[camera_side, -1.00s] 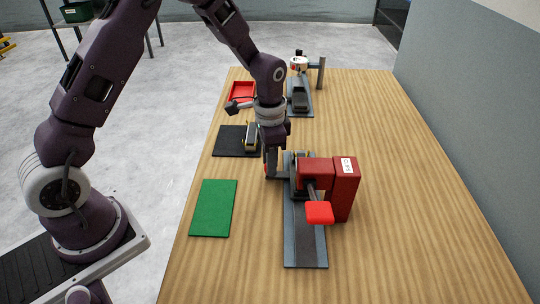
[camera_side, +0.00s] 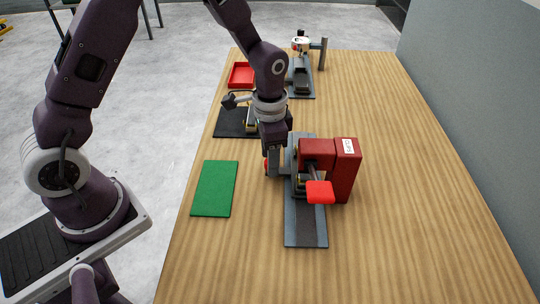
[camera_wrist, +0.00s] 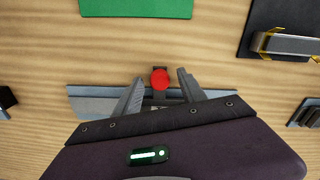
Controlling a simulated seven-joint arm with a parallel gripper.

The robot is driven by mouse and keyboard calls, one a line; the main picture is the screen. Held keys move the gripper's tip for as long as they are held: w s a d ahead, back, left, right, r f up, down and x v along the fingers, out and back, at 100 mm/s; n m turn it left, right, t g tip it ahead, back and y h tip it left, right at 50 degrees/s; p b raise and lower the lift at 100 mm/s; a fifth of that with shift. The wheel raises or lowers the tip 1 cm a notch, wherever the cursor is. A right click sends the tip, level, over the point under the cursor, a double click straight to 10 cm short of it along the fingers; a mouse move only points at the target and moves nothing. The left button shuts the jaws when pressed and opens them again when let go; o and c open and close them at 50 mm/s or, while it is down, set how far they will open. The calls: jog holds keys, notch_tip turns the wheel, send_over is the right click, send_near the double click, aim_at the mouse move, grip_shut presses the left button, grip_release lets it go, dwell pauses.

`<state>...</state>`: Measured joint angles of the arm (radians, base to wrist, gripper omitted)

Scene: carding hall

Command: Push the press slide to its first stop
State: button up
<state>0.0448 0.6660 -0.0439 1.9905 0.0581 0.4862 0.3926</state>
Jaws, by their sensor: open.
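The press has a red upright and head (camera_side: 345,172) on a long grey base (camera_side: 306,230), with a red lever pad (camera_side: 320,192) at its front. A red knob (camera_side: 265,166), seemingly on the press slide, sticks out at the left of the base. My gripper (camera_side: 273,170) points down beside the press at this knob. In the wrist view my gripper (camera_wrist: 160,78) is open, with the knob (camera_wrist: 160,79) between its fingertips and a gap on both sides. The grey base also shows behind the fingers (camera_wrist: 88,98). The slide's body is mostly hidden by my gripper and the press head.
A green mat (camera_side: 214,190) lies left of the press. A black mat (camera_side: 228,123) with a silver-and-yellow piece lies behind, partly covered by my arm. A red tray (camera_side: 241,74) and another grey-based device (camera_side: 301,84) stand farther back. The table's right side is clear.

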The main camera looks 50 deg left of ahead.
notch_tip(320, 180, up, 7)
jog(key=shift+r, duration=0.2)
jog(key=s+a+r+n+t, duration=0.2)
jog(key=s+r+n+t, duration=0.1)
jog(key=s+r, duration=0.9)
jog(key=s+r+n+t, duration=0.2)
jog(key=s+r+n, duration=0.1)
jog(key=s, duration=0.6)
jog(key=shift+s+a+r+t, duration=0.15)
jog(key=shift+a+r+t, duration=0.15)
jog(key=shift+a, duration=0.1)
